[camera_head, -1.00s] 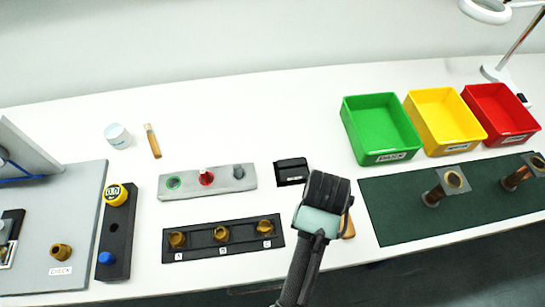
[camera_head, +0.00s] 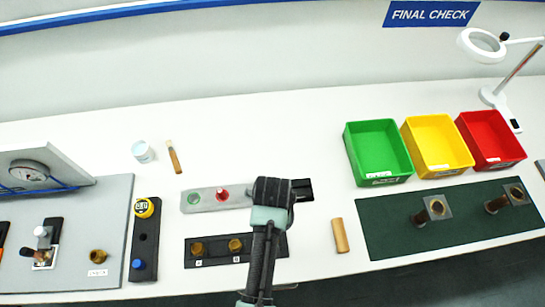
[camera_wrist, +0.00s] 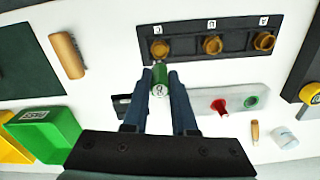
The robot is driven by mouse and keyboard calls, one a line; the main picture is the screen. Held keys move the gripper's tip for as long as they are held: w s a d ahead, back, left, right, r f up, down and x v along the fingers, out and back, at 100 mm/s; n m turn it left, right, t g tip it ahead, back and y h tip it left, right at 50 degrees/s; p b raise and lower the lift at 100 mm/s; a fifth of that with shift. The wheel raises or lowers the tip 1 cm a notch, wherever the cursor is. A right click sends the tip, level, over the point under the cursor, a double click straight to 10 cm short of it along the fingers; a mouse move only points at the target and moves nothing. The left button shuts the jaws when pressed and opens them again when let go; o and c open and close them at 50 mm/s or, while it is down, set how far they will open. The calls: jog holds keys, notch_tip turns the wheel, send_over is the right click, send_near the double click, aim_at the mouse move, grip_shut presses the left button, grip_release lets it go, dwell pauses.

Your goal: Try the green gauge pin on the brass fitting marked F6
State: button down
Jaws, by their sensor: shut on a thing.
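My gripper (camera_wrist: 160,75) is shut on the green gauge pin (camera_wrist: 160,88), a green cylinder with a pale marked end, in the wrist view. In the head view my gripper (camera_head: 270,192) is over the gap between the grey rack and the black block, and the pin is hidden. Three brass fittings stand in the black block, the left one (camera_wrist: 160,49), the middle one (camera_wrist: 212,45) and the right one (camera_wrist: 264,41). The pin is close to the left one in the wrist view, apparently apart. I cannot read F6 on any fitting.
The grey rack (camera_head: 207,206) holds a red pin (camera_head: 222,194) and a green ring. Another brass fitting (camera_head: 97,257) stands on the grey check plate. A wooden piece (camera_head: 340,235) lies right of the block. Green, yellow and red bins stand behind the green mat (camera_head: 385,235).

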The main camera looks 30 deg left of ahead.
jog(key=shift+r+p, duration=0.15)
jog(key=shift+p, duration=0.15)
jog(key=shift+f+b, duration=2.1)
jog(key=shift+f, duration=0.9)
jog(key=shift+p, duration=0.65)
jog(key=shift+f+b, duration=0.95)
jog(key=shift+f, duration=0.3)
jog(key=shift+r, duration=0.25)
jog(key=shift+r+p, duration=0.95)
jog(key=shift+p, duration=0.25)
